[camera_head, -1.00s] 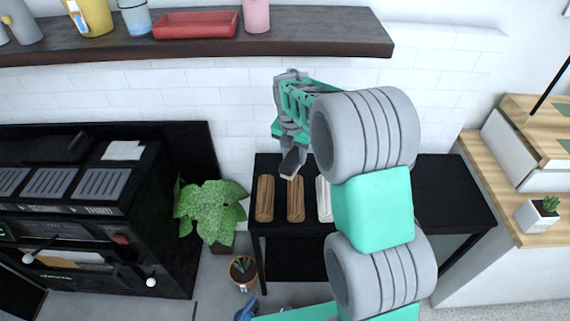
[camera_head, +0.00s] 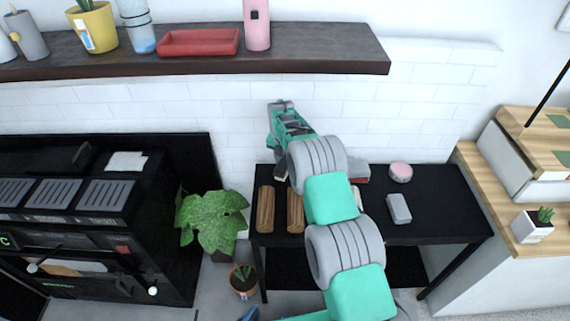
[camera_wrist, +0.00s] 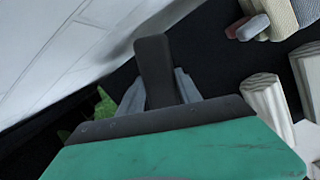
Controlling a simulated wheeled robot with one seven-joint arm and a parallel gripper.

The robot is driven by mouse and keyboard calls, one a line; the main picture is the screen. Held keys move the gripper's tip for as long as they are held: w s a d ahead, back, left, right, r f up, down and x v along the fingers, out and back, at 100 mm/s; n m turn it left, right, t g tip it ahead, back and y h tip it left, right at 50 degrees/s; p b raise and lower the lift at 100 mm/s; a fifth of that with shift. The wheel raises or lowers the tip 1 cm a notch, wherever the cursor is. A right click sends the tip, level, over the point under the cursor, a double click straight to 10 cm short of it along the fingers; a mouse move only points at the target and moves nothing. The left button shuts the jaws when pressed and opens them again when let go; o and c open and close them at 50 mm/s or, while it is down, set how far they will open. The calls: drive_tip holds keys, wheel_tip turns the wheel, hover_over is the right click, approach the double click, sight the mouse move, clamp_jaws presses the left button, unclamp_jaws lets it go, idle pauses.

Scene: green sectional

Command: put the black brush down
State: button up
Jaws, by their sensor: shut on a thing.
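The black brush (camera_wrist: 154,62) shows in the wrist view as a dark upright block between the two grey fingers of my gripper (camera_wrist: 158,90). My gripper is shut on it. In the head view my gripper (camera_head: 281,168) is over the back left part of the black table (camera_head: 445,205), near the white tiled wall. The brush is hard to make out there, and I cannot tell whether it touches the table.
Two brown ridged blocks (camera_head: 265,209) lie at the table's left. A grey block (camera_head: 398,208) and a pink round item (camera_head: 400,171) lie right of my arm. A plant (camera_head: 208,215) stands left of the table. The table's right end is clear.

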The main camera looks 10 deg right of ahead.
sight(284, 162)
drive_tip(key=shift+f, duration=0.85)
drive_tip(key=shift+f, duration=0.25)
drive_tip(key=o, duration=1.2)
drive_tip(key=shift+r, duration=0.1)
drive_tip(key=r, duration=0.5)
drive_tip(key=s+r+b, duration=0.1)
drive_tip(key=r, duration=0.1)
drive_tip(key=shift+a+r, duration=0.3)
drive_tip(key=shift+r, duration=0.05)
